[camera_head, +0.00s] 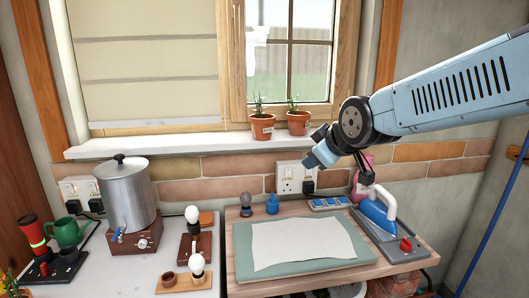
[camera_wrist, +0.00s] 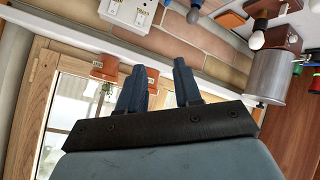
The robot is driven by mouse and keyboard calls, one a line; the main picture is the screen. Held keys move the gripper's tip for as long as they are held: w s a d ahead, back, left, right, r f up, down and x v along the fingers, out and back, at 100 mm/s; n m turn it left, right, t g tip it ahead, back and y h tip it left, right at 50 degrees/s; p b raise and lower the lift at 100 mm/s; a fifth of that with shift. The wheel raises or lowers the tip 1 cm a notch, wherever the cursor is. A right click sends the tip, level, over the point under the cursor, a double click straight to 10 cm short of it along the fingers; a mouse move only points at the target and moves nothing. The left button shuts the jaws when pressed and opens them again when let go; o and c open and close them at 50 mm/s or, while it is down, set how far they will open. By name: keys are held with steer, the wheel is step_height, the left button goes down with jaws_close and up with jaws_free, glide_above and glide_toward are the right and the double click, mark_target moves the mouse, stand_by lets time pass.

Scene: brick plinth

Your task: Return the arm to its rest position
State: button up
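My arm reaches in from the right in the head view, its pale blue link slanting down to the left in front of the window. The wrist view is turned over, with the window low and the counter items at the top.
Potted plants (camera_head: 262,127) stand on the sill. A metal pot (camera_head: 127,192) stands at left.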

steer(key=s+d+f+m+g+h, duration=0.1)
steer(key=s+d+m+g, duration=0.1)
steer(key=s+d+m, duration=0.3)
steer(key=s+d+f+m+g+h, duration=0.1)
steer(key=s+d+m, duration=0.4)
steer(key=s, duration=0.7)
steer(key=shift+s+d+f+g+h, duration=0.15)
steer(key=shift+d+f+g+h, duration=0.1)
steer(key=shift+d+g+h, duration=0.4)
stand_by(0.4)
